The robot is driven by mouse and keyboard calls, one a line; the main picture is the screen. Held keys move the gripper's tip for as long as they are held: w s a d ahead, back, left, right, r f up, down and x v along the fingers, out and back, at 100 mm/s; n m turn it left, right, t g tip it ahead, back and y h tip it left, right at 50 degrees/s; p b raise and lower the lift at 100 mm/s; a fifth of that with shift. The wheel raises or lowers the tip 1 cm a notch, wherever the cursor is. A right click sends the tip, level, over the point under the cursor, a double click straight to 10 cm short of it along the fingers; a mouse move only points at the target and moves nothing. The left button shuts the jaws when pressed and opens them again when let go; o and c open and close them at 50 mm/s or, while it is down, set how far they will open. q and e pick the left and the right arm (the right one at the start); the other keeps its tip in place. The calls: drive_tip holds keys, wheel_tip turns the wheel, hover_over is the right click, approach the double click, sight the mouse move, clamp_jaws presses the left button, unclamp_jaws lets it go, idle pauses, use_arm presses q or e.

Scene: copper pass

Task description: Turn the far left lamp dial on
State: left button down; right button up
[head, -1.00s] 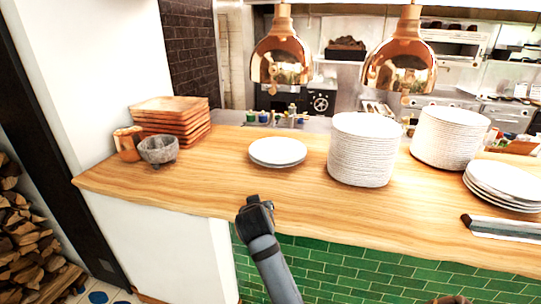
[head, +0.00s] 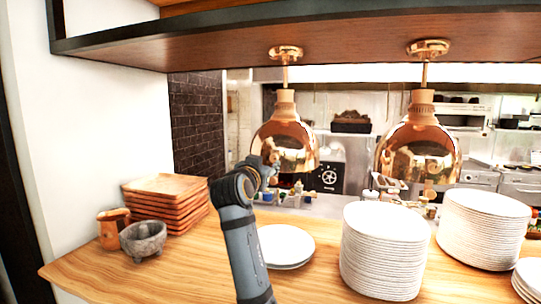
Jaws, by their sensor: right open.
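The left copper heat lamp (head: 297,150) hangs from the shelf over the counter. My right gripper (head: 269,158) is raised in front of the lamp's left side, left of and above the knob. It is open and holds nothing that I can see. It hides part of the lamp's left edge, and I cannot tell whether it touches the lamp. My left gripper is not in view.
A second copper lamp (head: 418,150) hangs to the right. Plate stacks (head: 384,255) stand on the wooden counter (head: 190,270), with a low stack (head: 285,245) behind my forearm. Wooden trays (head: 165,205), a stone bowl (head: 143,239) and a copper mug (head: 113,228) are at left. The shelf (head: 200,40) spans overhead.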

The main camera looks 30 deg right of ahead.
sight(273, 159)
drive_tip(key=x, duration=0.2)
drive_tip(key=p+x, duration=0.1)
drive_tip(key=x, duration=0.2)
drive_tip(key=shift+w+d+f, duration=0.1)
drive_tip(key=shift+d+f, duration=0.2)
drive_tip(key=shift+d, duration=0.1)
drive_tip(key=shift+w+d+r+p, duration=0.1)
drive_tip(key=shift+w+d+p, duration=0.35)
drive_tip(key=shift+w, duration=0.05)
drive_tip(key=shift+a, duration=0.1)
drive_tip(key=shift+w, duration=0.1)
drive_tip(key=shift+c, duration=1.5)
drive_tip(key=c, duration=0.5)
clamp_jaws()
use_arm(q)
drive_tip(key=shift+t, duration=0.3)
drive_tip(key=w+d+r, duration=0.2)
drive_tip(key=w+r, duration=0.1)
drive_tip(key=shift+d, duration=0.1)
